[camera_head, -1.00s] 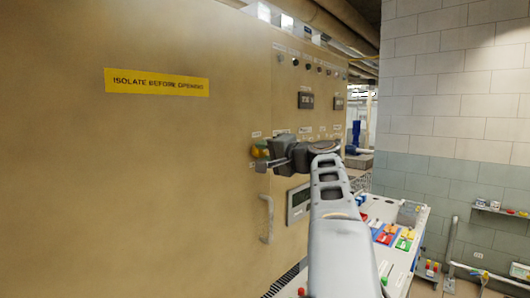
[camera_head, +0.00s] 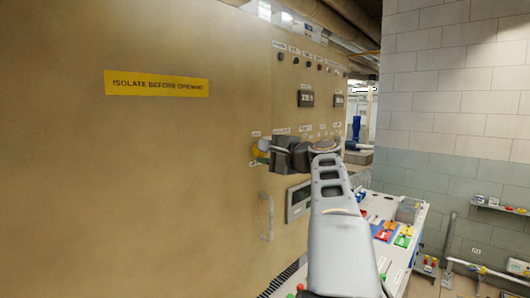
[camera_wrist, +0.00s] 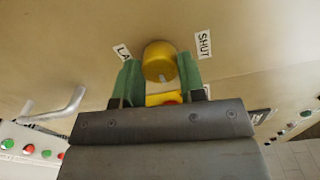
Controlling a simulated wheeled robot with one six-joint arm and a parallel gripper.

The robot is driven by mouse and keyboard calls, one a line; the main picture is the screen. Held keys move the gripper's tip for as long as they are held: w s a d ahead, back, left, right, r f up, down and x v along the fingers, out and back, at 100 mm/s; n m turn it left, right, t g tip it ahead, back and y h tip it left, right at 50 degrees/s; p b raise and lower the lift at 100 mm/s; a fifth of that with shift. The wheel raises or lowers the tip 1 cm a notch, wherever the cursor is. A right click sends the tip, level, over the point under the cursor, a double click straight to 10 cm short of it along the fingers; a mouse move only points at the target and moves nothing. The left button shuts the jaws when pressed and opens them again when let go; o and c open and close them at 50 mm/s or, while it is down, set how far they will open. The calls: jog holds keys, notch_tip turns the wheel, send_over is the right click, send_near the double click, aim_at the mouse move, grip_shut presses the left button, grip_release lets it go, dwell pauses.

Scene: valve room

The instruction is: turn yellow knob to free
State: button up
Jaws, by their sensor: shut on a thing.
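The yellow knob (camera_wrist: 160,61) is on the tan panel in the wrist view, with a small pale mark on its side nearest my gripper. My gripper (camera_wrist: 160,72) has its green fingertips on both sides of the knob and is shut on it. A SHUT label (camera_wrist: 203,44) is to the right of the knob. Another label (camera_wrist: 122,52), partly hidden and starting "LA", is to its left. In the head view the knob (camera_head: 256,152) shows only partly at the gripper's end (camera_head: 267,150). No FREE label is readable.
A metal handle (camera_head: 267,217) stands out from the panel below the knob. Displays, labels and small knobs sit on the panel up and right. A console (camera_head: 402,238) with coloured switches stands at the lower right. A yellow warning sign (camera_head: 156,84) is at the left.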

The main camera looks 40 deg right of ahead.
jog(key=o, duration=0.9)
jog(key=shift+o, duration=0.2)
jog(key=s+d+b, duration=0.2)
jog(key=s+b, duration=0.1)
jog(key=s, duration=1)
jog(key=shift+s+d+r+b, duration=0.15)
jog(key=shift+s+d+b, duration=0.1)
jog(key=shift+s+b, duration=0.15)
jog(key=shift+w, duration=0.1)
